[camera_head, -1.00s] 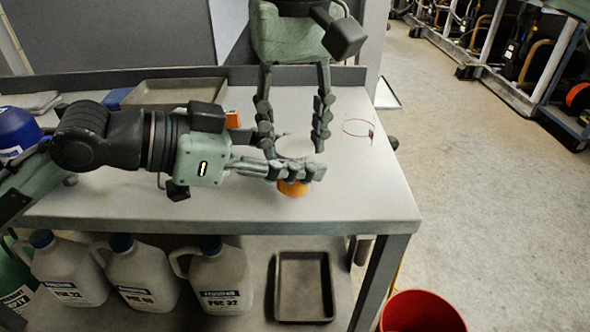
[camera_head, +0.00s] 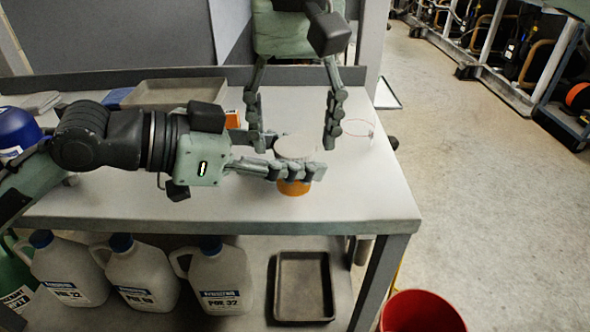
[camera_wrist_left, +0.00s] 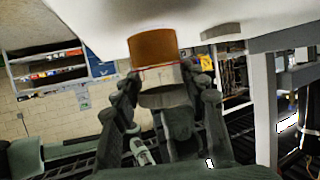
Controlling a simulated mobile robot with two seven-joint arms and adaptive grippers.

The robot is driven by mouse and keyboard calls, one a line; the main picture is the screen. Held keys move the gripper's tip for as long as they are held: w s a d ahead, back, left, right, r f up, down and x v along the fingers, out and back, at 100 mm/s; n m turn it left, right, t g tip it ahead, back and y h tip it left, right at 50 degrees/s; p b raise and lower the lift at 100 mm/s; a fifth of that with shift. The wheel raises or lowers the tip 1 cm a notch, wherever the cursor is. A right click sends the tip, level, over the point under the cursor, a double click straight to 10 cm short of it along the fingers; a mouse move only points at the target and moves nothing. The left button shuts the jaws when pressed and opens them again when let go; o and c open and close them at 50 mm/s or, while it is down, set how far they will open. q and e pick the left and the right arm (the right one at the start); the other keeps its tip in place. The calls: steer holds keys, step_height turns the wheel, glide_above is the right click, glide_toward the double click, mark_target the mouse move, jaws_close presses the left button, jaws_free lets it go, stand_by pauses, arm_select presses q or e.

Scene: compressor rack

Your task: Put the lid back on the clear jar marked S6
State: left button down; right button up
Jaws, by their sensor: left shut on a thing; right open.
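A clear jar with orange contents (camera_head: 293,188) stands upright near the table's right end. It also shows in the left wrist view (camera_wrist_left: 152,48), turned over by that camera, with a red line around its clear upper part. My left gripper (camera_head: 297,161) reaches in from the left and is shut around the jar's upper part. A pale grey lid (camera_head: 295,147) lies on top of the jar; in the left wrist view the lid (camera_wrist_left: 165,98) appears to touch it. My right gripper (camera_head: 295,140) is open, its fingers apart on both sides of the lid. I cannot read the jar's marking.
A second clear vessel with a red line (camera_head: 357,128) stands right of the jar. White jugs (camera_head: 222,280) and a dark tray (camera_head: 303,288) stand below; a red bucket (camera_head: 422,312) is on the floor.

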mark_target(295, 146)
step_height(295, 146, up, 4)
steer(key=shift+r, duration=0.1)
step_height(295, 146, up, 3)
steer(key=n, duration=0.3)
steer(key=shift+r, duration=0.2)
steer(key=shift+f, duration=4.05)
